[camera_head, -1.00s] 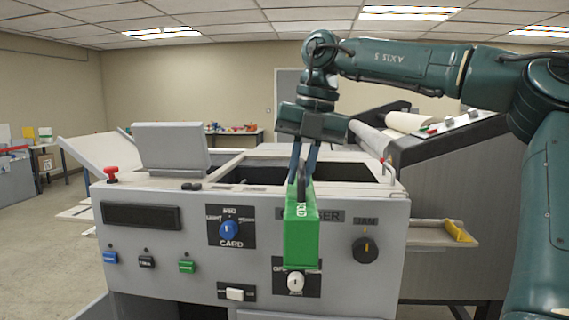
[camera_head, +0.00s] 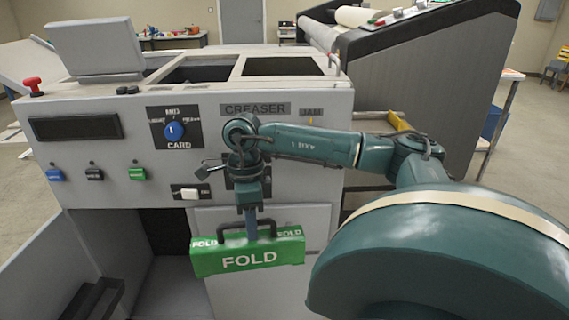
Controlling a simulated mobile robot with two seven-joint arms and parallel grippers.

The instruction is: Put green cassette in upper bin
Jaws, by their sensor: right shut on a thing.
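The green cassette (camera_head: 248,256), marked FOLD, has a dark handle on top. My right gripper (camera_head: 251,232) is shut on that handle and holds the cassette in front of the machine's lower front panel. The cassette hangs roughly level. The machine (camera_head: 225,118) has openings on its top, including a left one (camera_head: 198,70) and a right one (camera_head: 283,67); I cannot tell which is the upper bin. An open dark bay (camera_head: 165,232) shows low in the machine's front, left of the cassette. My left gripper is not in view.
A red knob (camera_head: 34,82) and a tilted grey box (camera_head: 88,47) stand on the machine's left top. A blue dial (camera_head: 176,130) and several buttons are on its front. A roller unit (camera_head: 400,80) stands behind right. Open floor lies at left.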

